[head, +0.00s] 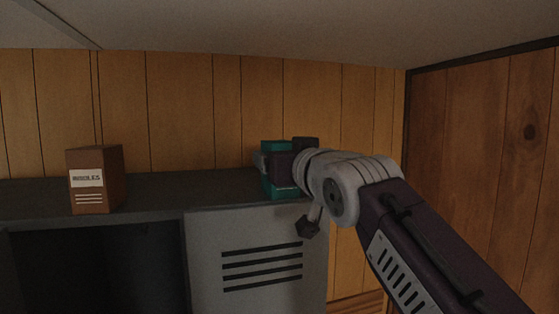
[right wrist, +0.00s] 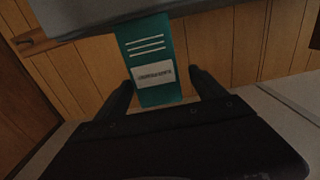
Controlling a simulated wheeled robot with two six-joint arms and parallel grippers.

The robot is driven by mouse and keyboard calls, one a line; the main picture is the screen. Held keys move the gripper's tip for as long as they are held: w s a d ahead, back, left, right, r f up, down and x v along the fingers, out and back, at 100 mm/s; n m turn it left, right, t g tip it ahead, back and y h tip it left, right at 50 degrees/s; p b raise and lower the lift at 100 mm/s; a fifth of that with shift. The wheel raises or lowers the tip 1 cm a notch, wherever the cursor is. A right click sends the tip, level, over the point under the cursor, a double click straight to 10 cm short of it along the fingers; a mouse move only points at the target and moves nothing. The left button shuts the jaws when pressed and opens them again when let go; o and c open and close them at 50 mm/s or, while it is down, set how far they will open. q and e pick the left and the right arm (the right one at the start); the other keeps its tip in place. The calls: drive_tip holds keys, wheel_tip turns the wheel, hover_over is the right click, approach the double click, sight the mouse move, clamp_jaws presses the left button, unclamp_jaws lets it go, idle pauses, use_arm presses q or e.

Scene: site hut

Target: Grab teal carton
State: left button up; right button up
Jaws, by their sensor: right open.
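The teal carton (head: 284,193) stands on top of the grey cabinet near its right end, partly hidden behind my right gripper in the head view. My right gripper (head: 266,164) is at the carton, with its arm coming in from the right. In the right wrist view the carton (right wrist: 150,56) shows a white label and white stripes. The open fingers of the right gripper (right wrist: 162,78) lie on either side of it, with a small gap at the right finger. My left gripper is not in view.
A brown carton labelled noodles (head: 94,181) stands on the cabinet top (head: 190,188) to the left, well apart from the teal one. The cabinet has a dark open compartment (head: 95,265) and a slotted door (head: 210,240). A wood-panelled wall (head: 200,110) is close behind.

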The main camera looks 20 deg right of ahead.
drive_tip(key=shift+w, duration=0.6)
drive_tip(key=w+p, duration=0.2)
drive_tip(key=w, duration=0.1)
drive_tip(key=w+f+p, duration=0.1)
drive_tip(key=w, duration=0.2)
drive_tip(key=shift+p, duration=0.35)
drive_tip(key=shift+s+f, duration=0.1)
drive_tip(key=shift+s, duration=0.05)
drive_tip(key=c, duration=1.6)
